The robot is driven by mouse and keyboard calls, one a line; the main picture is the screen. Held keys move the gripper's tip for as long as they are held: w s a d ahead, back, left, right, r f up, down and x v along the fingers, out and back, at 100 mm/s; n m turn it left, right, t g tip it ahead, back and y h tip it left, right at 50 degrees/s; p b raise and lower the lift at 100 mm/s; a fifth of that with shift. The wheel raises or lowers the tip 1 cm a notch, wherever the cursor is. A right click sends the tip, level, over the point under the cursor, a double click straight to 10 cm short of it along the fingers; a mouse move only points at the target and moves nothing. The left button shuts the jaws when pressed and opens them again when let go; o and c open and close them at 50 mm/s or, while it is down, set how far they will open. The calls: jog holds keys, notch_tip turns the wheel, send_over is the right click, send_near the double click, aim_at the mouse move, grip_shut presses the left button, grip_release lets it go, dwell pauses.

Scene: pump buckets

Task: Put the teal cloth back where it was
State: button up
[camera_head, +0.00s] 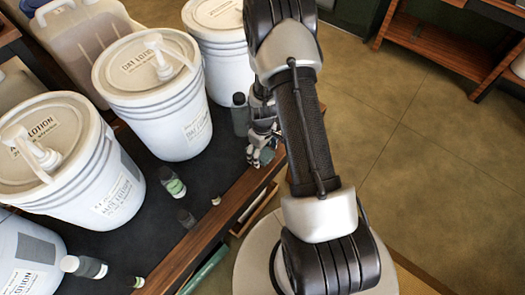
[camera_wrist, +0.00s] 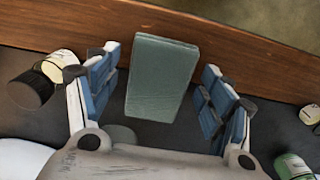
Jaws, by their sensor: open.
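The teal cloth (camera_wrist: 160,80) looks like a folded, flat-sided block in the wrist view. It stands between the two blue-padded fingers of my gripper (camera_wrist: 158,62), with a gap on each side. In the head view my gripper (camera_head: 263,138) is low at the dark tabletop's wooden edge, and a bit of the teal cloth (camera_head: 264,156) shows at its fingers. My gripper is open. My arm and hand hide part of the cloth in the head view, and I cannot tell there whether it touches the tabletop.
White lotion buckets with pumps (camera_head: 153,95) stand on the dark tabletop (camera_head: 160,235). A dark bottle (camera_head: 240,115) stands left of my gripper. Several small bottles, one with a green label (camera_head: 173,182), stand near the wooden edge (camera_head: 205,238).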

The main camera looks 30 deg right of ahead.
jog(key=shift+r, duration=0.1)
notch_tip(320, 180, up, 12)
jog(key=p, duration=0.4)
notch_tip(320, 180, up, 12)
jog(key=t, duration=0.1)
send_over(262, 153)
jog(key=a, duration=0.3)
notch_tip(262, 153, up, 8)
jog(key=s+a+m+t, duration=0.1)
jog(key=s+a+m, duration=0.1)
jog(key=s+a, duration=0.1)
jog(key=s+a+r+m+t, duration=0.1)
jog(key=s+a+r, duration=0.2)
jog(key=s+r, duration=0.3)
jog(key=s+a+r+m+t, duration=0.1)
jog(key=s+a+r, duration=0.2)
jog(key=s+r, duration=0.3)
jog(key=s, duration=0.3)
jog(key=shift+s+a+r+t, duration=0.2)
jog(key=shift+s+a+t, duration=0.1)
jog(key=shift+s+a, duration=0.05)
